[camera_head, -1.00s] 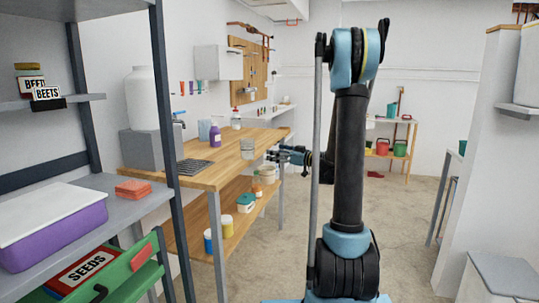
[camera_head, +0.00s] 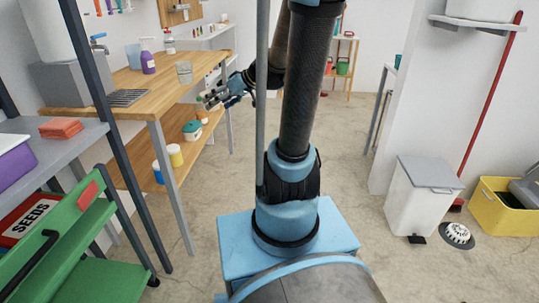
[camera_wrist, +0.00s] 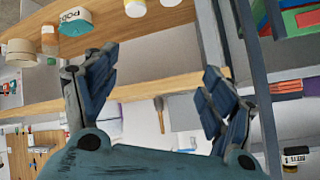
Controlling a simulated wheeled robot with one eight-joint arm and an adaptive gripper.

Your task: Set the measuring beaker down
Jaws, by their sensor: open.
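The measuring beaker (camera_head: 184,72) is a clear, greyish cup. It stands upright on the wooden workbench (camera_head: 205,67), near the bench's right edge. My gripper (camera_head: 207,99) is just beyond that edge, lower and to the right of the beaker in the head view, and looks apart from it. In the wrist view my gripper (camera_wrist: 155,90) has its two dark fingers spread wide with nothing between them. I cannot make out the beaker in the wrist view.
A purple bottle (camera_head: 148,63), a bluish cup (camera_head: 133,57) and a red-capped bottle (camera_head: 168,42) stand on the bench. The lower shelf (camera_head: 128,176) holds several containers. Floor right of the bench is clear.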

